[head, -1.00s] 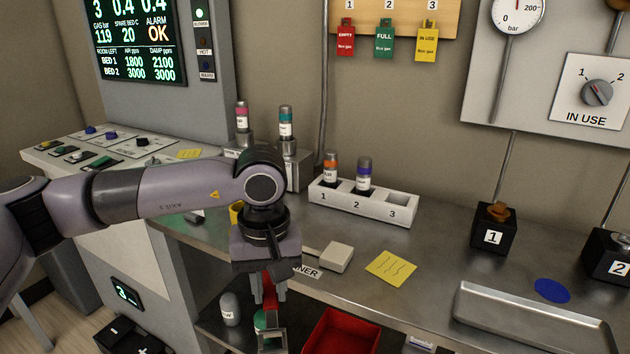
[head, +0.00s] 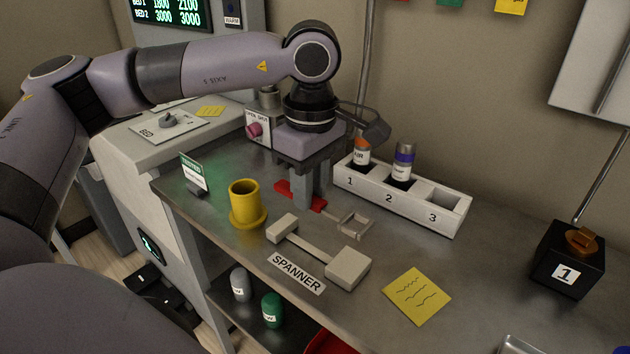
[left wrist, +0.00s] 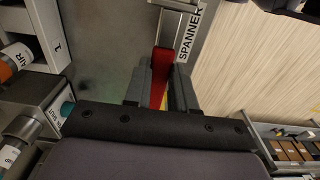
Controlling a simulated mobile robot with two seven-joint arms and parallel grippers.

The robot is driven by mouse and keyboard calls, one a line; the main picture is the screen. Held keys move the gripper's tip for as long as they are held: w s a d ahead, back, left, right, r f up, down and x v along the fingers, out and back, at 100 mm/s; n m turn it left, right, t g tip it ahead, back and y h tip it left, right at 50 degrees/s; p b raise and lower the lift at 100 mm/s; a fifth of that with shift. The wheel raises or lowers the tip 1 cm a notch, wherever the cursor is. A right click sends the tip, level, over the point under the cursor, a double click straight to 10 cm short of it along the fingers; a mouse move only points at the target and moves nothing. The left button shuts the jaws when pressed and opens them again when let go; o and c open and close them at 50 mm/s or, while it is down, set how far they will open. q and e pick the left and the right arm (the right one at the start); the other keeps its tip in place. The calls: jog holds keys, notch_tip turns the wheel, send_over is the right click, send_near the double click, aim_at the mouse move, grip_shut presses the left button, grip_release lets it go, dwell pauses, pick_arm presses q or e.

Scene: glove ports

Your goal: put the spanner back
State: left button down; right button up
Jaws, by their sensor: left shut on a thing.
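The spanner (head: 317,204) has a red handle and a grey, squared, hollow head pointing right. My left gripper (head: 303,198) is shut on the red handle, which also shows between the fingers in the left wrist view (left wrist: 161,78). The spanner is level, behind its holder; I cannot tell how far above the bench it is. The holder is two beige blocks joined by a bar, with the right block (head: 347,267) larger. A "SPANNER" label (head: 296,273) lies in front of it and shows in the left wrist view (left wrist: 190,35). My right gripper is out of view.
A yellow cup-like holder (head: 245,202) stands left of the spanner holder. A white rack (head: 410,205) with two bottles, slot 3 empty, stands behind to the right. A yellow note (head: 416,296) lies on the bench (head: 480,290). Green and grey capped items are on the shelf below.

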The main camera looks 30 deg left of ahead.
pick_arm(q)
jog(key=shift+f, duration=0.1)
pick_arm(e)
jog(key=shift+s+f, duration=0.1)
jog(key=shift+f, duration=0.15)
pick_arm(q)
notch_tip(320, 180, down, 4)
jog(key=b, duration=0.3)
jog(key=shift+r, duration=0.2)
jog(key=shift+f+b, duration=0.35)
jog(key=shift+b, duration=0.2)
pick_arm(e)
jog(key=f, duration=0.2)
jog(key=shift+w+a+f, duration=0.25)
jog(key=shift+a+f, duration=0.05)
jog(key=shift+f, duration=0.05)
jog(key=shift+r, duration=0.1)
